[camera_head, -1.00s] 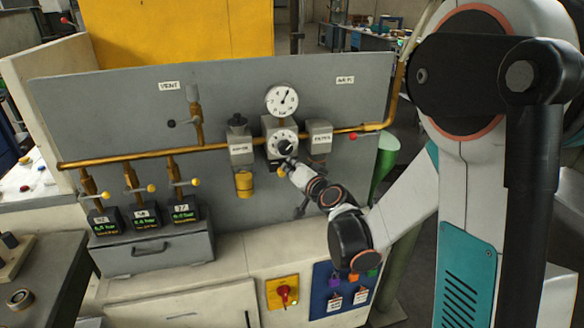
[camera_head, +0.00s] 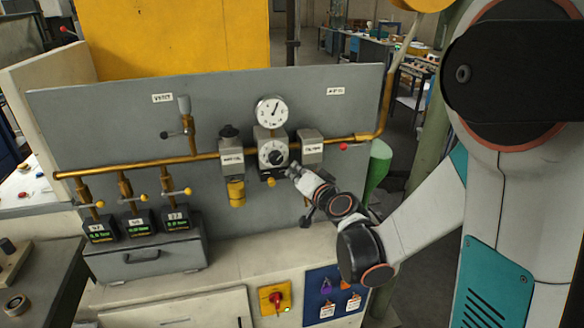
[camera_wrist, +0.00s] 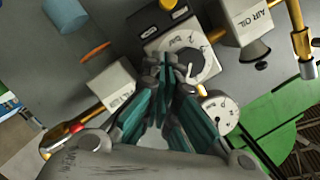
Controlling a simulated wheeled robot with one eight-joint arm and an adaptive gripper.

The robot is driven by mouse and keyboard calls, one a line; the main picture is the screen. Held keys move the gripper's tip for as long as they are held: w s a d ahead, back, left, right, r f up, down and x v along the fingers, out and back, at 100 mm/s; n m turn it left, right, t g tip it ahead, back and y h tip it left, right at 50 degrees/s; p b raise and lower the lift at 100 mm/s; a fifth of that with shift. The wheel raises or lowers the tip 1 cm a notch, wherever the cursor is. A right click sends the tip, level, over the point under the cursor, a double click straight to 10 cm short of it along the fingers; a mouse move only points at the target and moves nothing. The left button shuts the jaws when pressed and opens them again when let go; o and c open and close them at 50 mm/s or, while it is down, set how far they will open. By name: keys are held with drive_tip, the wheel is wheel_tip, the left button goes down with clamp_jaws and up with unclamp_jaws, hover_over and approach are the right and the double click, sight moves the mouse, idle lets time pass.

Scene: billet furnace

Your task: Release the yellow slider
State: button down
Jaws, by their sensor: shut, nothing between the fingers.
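The yellow slider (camera_head: 271,182) is a small yellow piece just below the regulator's dial (camera_head: 273,154) on the grey panel. In the wrist view, which is turned nearly upside down, the slider (camera_wrist: 169,4) shows at the top edge, partly cut off, in a black mount. My gripper (camera_head: 292,172) is just right of the slider and below right of the dial. In the wrist view its closed fingertips (camera_wrist: 166,66) overlap the edge of the dial (camera_wrist: 190,62). The fingers hold nothing. Whether they touch the dial or its housing cannot be told.
A round gauge (camera_head: 271,111) sits above the dial. The air-oil unit (camera_head: 231,157) with its yellow bowl (camera_head: 237,193) is at left, the filter block (camera_head: 310,148) at right. A brass pipe (camera_head: 150,163) runs across the panel. Open space lies in front of the panel.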

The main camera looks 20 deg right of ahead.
drive_tip(key=v, duration=0.6)
drive_tip(key=shift+w+d+p, duration=0.1)
drive_tip(key=shift+d+p, duration=0.15)
drive_tip(key=shift+p, duration=0.1)
drive_tip(key=s+a+n+g+b, duration=0.1)
drive_tip(key=s+a+n+g, duration=0.4)
drive_tip(key=s, duration=0.5)
drive_tip(key=s+d+f+n+g+h, duration=0.1)
drive_tip(key=s+d+g, duration=0.1)
drive_tip(key=s, duration=0.5)
drive_tip(key=s+d+f+n+g+h+b, duration=0.1)
drive_tip(key=s+d, duration=0.1)
drive_tip(key=s, duration=0.6)
drive_tip(key=shift+d+g+h, duration=0.3)
drive_tip(key=shift+g+h, duration=0.1)
